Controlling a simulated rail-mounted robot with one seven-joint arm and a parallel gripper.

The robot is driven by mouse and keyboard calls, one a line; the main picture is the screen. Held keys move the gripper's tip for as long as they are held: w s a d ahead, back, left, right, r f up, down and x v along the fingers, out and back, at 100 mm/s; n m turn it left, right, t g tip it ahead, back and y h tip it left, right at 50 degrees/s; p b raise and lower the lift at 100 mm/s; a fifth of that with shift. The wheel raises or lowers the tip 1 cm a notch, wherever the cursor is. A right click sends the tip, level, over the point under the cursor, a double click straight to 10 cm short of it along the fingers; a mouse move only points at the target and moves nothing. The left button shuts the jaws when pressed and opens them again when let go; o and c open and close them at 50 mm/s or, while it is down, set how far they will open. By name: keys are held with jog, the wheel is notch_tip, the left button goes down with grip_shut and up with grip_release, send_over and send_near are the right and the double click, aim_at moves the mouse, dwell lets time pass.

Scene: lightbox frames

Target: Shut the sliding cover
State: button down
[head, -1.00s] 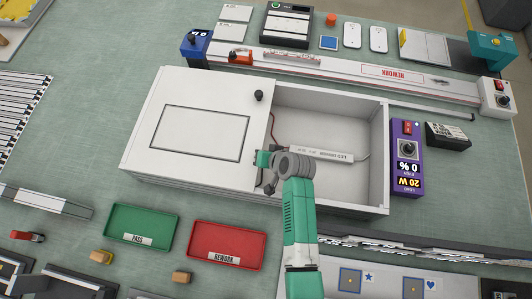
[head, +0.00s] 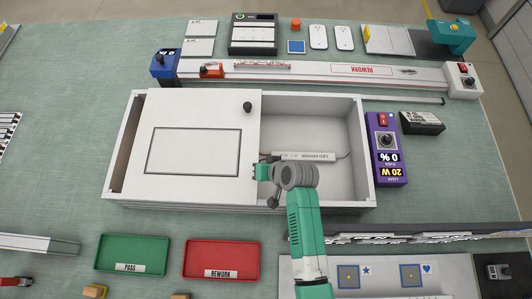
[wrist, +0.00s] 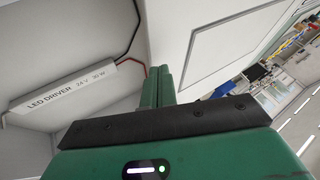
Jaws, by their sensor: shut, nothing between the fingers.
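The white sliding cover (head: 195,125) with a dark rectangular outline and a black knob (head: 247,107) lies over the left and middle of the white box (head: 240,205). A narrow gap shows at the box's left end. The right part is open, with a white LED driver (head: 304,156) inside. My gripper (head: 258,172) is shut and empty at the cover's right edge, toward the box's near side. In the wrist view its closed fingers (wrist: 164,75) are beside the cover's edge (wrist: 178,45); I cannot tell whether they touch it.
A purple dimmer unit (head: 385,150) and a dark block (head: 422,123) stand right of the box. A long rail fixture (head: 310,76) runs behind it. Green (head: 133,241) and red (head: 222,241) trays lie in front.

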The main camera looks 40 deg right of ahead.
jog(key=w+a+v, duration=0.1)
jog(key=v, duration=0.6)
jog(key=w+d+f+m+y+b, duration=0.1)
jog(key=w+d+f+y+b, duration=0.2)
jog(key=d+b, duration=0.4)
jog(key=s+d+r+g+y+b, duration=0.1)
jog(key=s+d+r+y+b, duration=0.15)
jog(key=d, duration=0.65)
jog(key=a+r+x, duration=0.1)
jog(key=a+x, duration=0.1)
jog(key=x, duration=1.1)
jog(key=shift+w, duration=0.2)
jog(key=shift+w+a+r, duration=0.1)
jog(key=shift+r, duration=0.05)
